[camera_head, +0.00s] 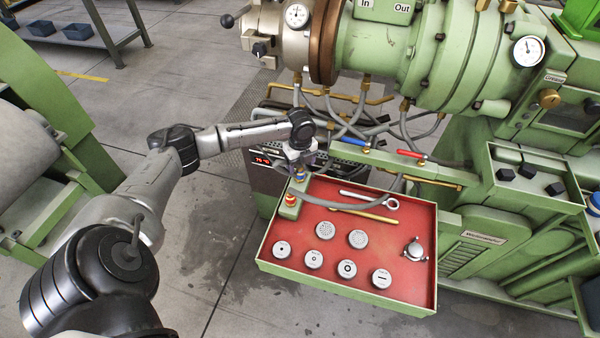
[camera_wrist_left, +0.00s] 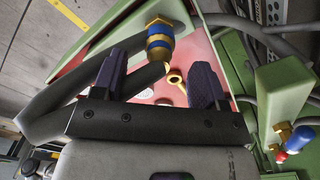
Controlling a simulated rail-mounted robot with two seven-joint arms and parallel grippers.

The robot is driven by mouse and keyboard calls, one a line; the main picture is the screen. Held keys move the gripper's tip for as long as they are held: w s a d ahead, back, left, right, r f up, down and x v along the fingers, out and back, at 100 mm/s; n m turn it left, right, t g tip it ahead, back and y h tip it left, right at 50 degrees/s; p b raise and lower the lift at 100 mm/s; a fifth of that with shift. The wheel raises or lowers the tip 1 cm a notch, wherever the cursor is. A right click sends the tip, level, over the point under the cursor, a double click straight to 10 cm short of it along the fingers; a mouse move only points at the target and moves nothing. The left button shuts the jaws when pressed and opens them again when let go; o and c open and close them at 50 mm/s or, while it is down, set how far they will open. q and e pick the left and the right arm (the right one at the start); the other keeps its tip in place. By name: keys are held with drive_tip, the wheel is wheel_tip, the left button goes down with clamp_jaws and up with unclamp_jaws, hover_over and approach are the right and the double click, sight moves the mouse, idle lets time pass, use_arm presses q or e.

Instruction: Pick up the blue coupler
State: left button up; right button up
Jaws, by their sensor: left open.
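The blue coupler (camera_head: 299,175) is a small brass fitting with a blue band, near the back left corner of the red tray, below my left gripper (camera_head: 298,160) in the head view. In the left wrist view the blue coupler (camera_wrist_left: 160,42) shows brass and blue bands, with a thick grey hose by it. The left gripper (camera_wrist_left: 156,64) has its two dark fingers apart. The coupler shows just beyond the fingertips, between them sideways; I cannot tell whether they touch it. My right gripper is not in view.
A second coupler (camera_head: 291,200) with a reddish band stands close by on a green block. The red tray (camera_head: 330,275) holds several round discs, a wrench (camera_head: 370,199) and a brass rod. Blue (camera_head: 355,142) and red (camera_head: 410,154) valve levers and hanging hoses are close behind.

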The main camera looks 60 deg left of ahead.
sight(300, 169)
use_arm(q)
wheel_tip(300, 169, down, 5)
drive_tip(key=shift+f+b, duration=0.1)
drive_tip(key=shift+b, duration=0.95)
drive_tip(key=shift+c, duration=0.7)
drive_tip(key=c, duration=0.9)
